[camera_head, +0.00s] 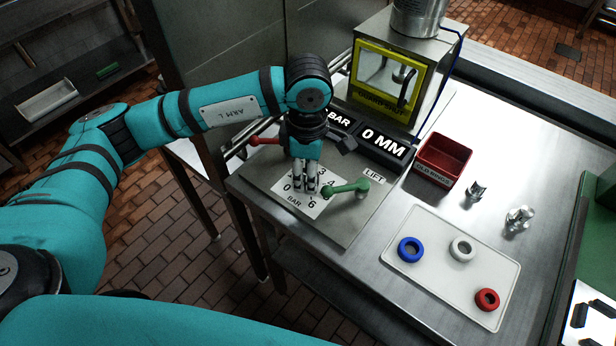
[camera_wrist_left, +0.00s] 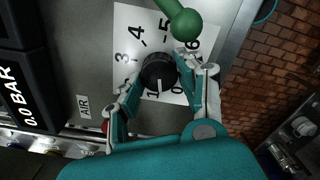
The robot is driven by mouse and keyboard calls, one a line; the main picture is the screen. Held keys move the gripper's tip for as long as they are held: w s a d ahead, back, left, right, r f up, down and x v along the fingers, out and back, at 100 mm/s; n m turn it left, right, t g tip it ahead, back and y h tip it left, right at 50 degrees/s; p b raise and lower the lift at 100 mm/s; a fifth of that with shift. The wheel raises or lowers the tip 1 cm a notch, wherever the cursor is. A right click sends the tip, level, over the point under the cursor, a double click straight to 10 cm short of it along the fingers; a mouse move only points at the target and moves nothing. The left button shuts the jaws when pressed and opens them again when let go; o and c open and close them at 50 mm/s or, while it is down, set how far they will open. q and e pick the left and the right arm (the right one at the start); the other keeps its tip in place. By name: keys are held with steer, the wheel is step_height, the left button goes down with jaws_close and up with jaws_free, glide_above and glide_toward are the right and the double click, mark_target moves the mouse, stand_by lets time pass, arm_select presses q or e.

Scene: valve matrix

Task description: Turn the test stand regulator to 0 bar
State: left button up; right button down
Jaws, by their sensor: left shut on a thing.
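The test stand regulator is a black round knob (camera_wrist_left: 157,70) on a white dial plate (camera_wrist_left: 128,25) numbered 0 to 6. In the head view the plate (camera_head: 321,205) shows, but my gripper covers the knob. My left gripper (camera_head: 305,188) points down over the dial, its fingers on either side of the knob and shut on it. A white mark on the knob points toward the 0 and 1 side of the scale; the fingers partly hide the numbers there. The pressure display (camera_wrist_left: 16,95) reads 0.0 BAR. My right gripper is not in view.
A green lift lever (camera_head: 346,188) with a ball end lies close beside my fingers. A red-handled lever (camera_head: 264,141) is at the panel's left. Behind stand a 0 MM display (camera_head: 384,141) and a yellow-framed guard box (camera_head: 383,78). A red bin (camera_head: 443,160) and a ring tray (camera_head: 415,275) are to the right.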

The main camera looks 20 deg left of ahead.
arm_select(q)
steer(key=shift+n+b, duration=0.35)
steer(key=shift+n, duration=0.25)
steer(key=shift+r, duration=0.1)
steer(key=o, duration=1.2)
steer(key=shift+c, duration=0.2)
step_height(320, 180, up, 12)
